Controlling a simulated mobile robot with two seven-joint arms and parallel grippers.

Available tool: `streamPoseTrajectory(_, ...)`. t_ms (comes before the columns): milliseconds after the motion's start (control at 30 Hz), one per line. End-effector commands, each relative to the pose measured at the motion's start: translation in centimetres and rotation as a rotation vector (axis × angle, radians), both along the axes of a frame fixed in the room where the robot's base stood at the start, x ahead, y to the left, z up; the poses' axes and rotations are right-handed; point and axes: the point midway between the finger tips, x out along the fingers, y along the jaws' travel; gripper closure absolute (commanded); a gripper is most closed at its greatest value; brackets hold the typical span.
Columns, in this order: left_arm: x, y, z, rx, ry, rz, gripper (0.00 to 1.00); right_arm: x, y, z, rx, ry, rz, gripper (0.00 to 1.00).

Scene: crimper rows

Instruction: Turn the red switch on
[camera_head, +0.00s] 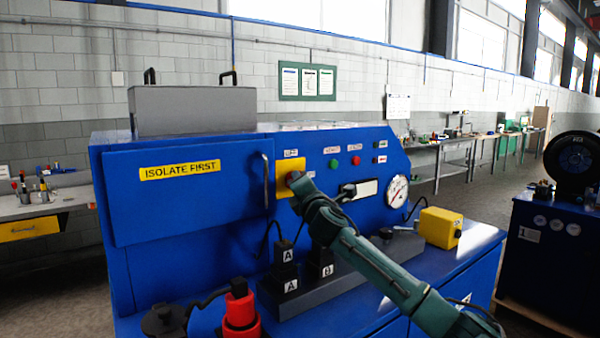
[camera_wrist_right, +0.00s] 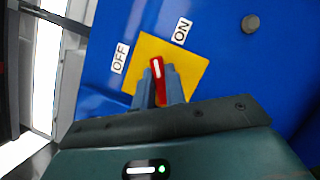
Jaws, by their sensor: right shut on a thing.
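The red switch (camera_wrist_right: 156,72) is a red handle with a white line, on a yellow plate (camera_wrist_right: 190,68) with an OFF label (camera_wrist_right: 120,58) and an ON label (camera_wrist_right: 182,30). Its white-lined end points between the two labels. The fingers of my right gripper (camera_wrist_right: 158,88) are shut on the handle, one on each side. In the head view the yellow plate (camera_head: 283,165) is on the blue panel, and my right gripper (camera_head: 293,179) reaches it from the lower right and hides the switch. My left gripper is not in view.
The blue cabinet door (camera_head: 185,205) has a handle (camera_head: 265,180) left of the plate. A gauge (camera_head: 398,191) and a yellow box (camera_head: 440,227) are to the right. Black plugs marked with letters (camera_head: 286,270) and a red connector (camera_head: 240,312) stand in front below.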

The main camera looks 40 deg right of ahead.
Motion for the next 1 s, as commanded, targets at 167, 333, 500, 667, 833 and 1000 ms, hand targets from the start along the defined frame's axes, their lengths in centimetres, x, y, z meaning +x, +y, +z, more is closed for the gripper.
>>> streamPoseTrajectory(167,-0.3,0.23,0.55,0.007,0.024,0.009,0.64,-0.01,-0.02,0.45,0.168,-0.021,-0.001,1.0)
streamPoseTrajectory(333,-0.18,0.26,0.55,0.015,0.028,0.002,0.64,-0.01,0.0,0.32,0.315,-0.038,0.0,1.0)
streamPoseTrajectory(500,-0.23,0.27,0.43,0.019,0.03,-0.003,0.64,-0.02,-0.02,0.2,0.439,-0.052,-0.001,1.0)
streamPoseTrajectory(667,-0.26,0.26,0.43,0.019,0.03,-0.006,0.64,-0.01,-0.02,0.18,0.525,-0.061,0.0,1.0)
streamPoseTrajectory(833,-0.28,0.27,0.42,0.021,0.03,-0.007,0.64,-0.02,-0.05,0.17,0.582,-0.068,-0.001,1.0)
streamPoseTrajectory(1000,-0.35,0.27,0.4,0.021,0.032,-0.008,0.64,-0.02,-0.06,0.16,0.608,-0.071,0.0,1.0)
